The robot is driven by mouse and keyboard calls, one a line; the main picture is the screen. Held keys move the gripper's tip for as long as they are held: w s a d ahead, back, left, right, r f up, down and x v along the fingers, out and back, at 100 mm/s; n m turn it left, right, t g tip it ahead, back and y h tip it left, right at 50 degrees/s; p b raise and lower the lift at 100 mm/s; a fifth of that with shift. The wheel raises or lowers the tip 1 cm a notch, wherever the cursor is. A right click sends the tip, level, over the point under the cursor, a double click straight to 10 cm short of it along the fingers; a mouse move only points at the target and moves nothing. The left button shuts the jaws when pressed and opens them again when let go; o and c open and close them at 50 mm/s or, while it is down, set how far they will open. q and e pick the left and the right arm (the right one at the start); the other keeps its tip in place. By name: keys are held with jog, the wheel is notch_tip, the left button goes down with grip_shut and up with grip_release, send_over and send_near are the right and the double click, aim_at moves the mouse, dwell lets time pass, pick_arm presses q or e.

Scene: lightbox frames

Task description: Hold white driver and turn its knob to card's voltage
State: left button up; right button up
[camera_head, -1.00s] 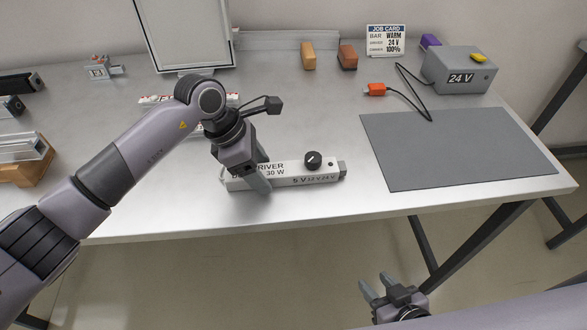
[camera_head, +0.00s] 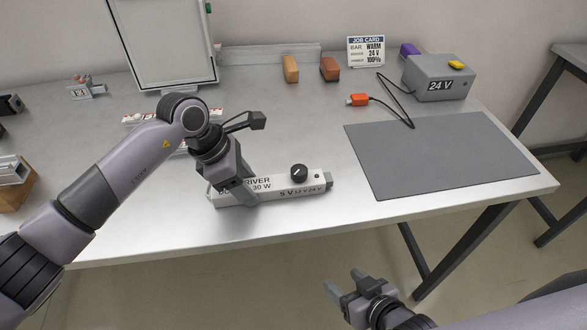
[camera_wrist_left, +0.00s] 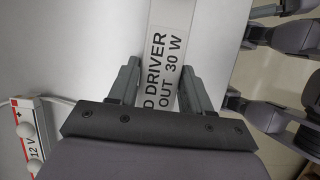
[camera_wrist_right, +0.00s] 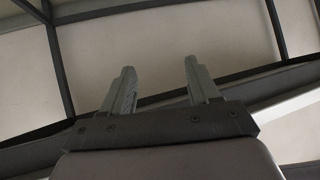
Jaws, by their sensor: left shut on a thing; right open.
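The white driver (camera_head: 268,194), marked "DRIVER 30 W", lies near the table's front edge. Its black knob (camera_head: 299,171) sits above printed "5 V 12 V 24 V" marks; where its pointer aims is too small to tell surely. The job card (camera_head: 366,50) at the back reads bar warm, 24 V, 100%. My left gripper (camera_head: 243,192) is shut on the driver's left part, and its fingers flank the body in the left wrist view (camera_wrist_left: 160,85). My right gripper (camera_head: 347,284) is open and empty, in front of and below the table edge; its spread fingers show in the right wrist view (camera_wrist_right: 160,80).
A grey mat (camera_head: 440,158) lies right of the driver. A grey 24 V box (camera_head: 437,80) with a cable and an orange plug (camera_head: 357,100) stands behind it. An orange block (camera_head: 290,69) and a brown block (camera_head: 329,69) stand at the back. A framed panel (camera_head: 160,45) stands back left.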

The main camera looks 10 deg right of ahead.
jog(key=w+a+r+n+g+y, duration=0.35)
jog(key=a+r, duration=0.35)
jog(key=a, duration=0.6)
jog(key=s+a+r+n+g+y, duration=0.2)
jog(key=s+a+r+n+g, duration=0.1)
jog(key=a+r, duration=0.3)
jog(key=s+a+r+n+g+y, duration=0.2)
jog(key=a+r+n, duration=0.1)
jog(key=a+r, duration=0.25)
notch_tip(320, 180, up, 12)
jog(key=m+g+h, duration=0.2)
jog(key=m+h, duration=0.4)
jog(key=h, duration=0.5)
send_over(299, 169)
jog(key=shift+t, duration=0.25)
notch_tip(299, 169, down, 12)
jog(key=shift+r, duration=0.1)
jog(key=c, duration=1)
